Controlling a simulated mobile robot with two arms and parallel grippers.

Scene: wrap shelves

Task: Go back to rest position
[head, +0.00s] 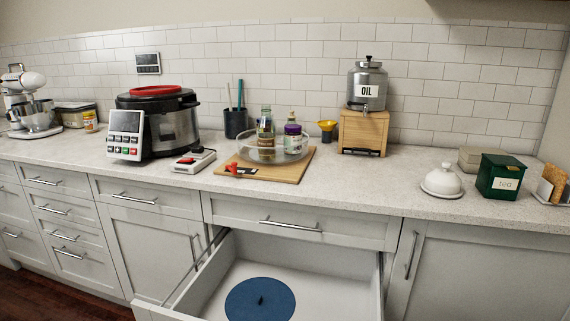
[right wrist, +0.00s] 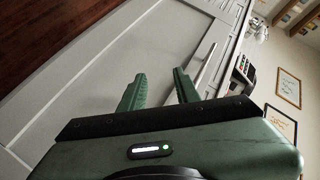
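My right gripper (right wrist: 158,88) shows in the right wrist view. Its two green fingers are apart and nothing is between them. A white cabinet front (right wrist: 110,65) with a long metal handle (right wrist: 206,65) lies beyond the fingers. I cannot tell whether the fingers touch it. Neither gripper shows in the head view. My left gripper is in no view.
An open drawer (head: 370,285) juts out below the counter (head: 350,180), with a blue round lid (head: 260,299) inside. On the counter stand a pressure cooker (head: 178,122), a wooden board (head: 290,173), an oil dispenser (head: 367,85), a white butter dish (head: 442,181) and a green tea box (head: 500,175).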

